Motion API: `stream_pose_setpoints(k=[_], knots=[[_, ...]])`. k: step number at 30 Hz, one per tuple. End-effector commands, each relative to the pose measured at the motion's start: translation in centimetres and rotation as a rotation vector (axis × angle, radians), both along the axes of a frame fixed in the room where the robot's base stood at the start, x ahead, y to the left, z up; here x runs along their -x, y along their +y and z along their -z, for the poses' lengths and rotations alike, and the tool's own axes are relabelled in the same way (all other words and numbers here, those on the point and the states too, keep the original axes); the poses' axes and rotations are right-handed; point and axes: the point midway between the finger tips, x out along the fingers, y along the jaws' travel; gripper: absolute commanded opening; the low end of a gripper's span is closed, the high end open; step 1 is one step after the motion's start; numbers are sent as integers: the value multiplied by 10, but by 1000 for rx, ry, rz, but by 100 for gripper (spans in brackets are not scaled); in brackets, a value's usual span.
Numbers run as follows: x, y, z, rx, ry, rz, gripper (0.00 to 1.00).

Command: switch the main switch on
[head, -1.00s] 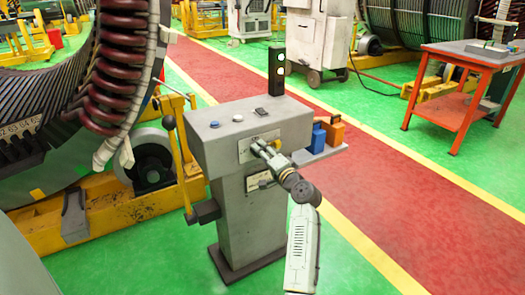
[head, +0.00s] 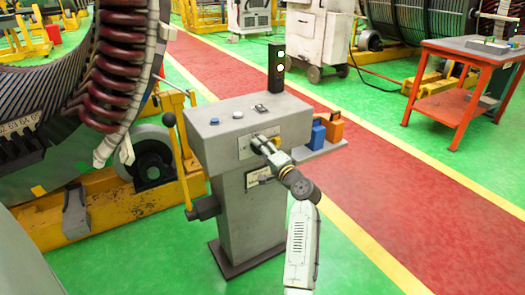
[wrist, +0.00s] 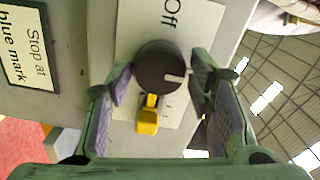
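The main switch is a round black knob (wrist: 163,67) with a white pointer mark, on a pale plate (wrist: 185,25) lettered "Off". The pointer aims to the lower right in the wrist view, away from the word. A yellow piece (wrist: 148,115) shows just below the knob. My gripper (wrist: 163,75) has one finger on each side of the knob, close to its edges; whether they touch it is unclear. In the head view my gripper (head: 258,142) is at the front of the grey console (head: 225,125), covering the knob.
A sign reading "Stop at blue mark" (wrist: 27,47) is beside the plate. A signal lamp post (head: 276,68) stands behind the console. A side shelf (head: 322,150) holds a blue padlock-like item (head: 318,135) and an orange one (head: 335,128). A lever (head: 177,145) is at the console's left.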

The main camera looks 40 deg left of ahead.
Motion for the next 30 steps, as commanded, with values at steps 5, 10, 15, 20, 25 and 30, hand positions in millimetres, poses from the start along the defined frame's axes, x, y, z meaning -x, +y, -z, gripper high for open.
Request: stream_pose_setpoints(k=[5,10,15,20,25,30], knots=[[0,0,0,0,-1,0,58],[0,0,0,1,-2,0,58],[2,-7,1,1,-1,1,58],[12,-32,1,1,-2,3,58],[27,-67,1,1,-2,4,58],[39,-94,0,1,-2,2,58]])
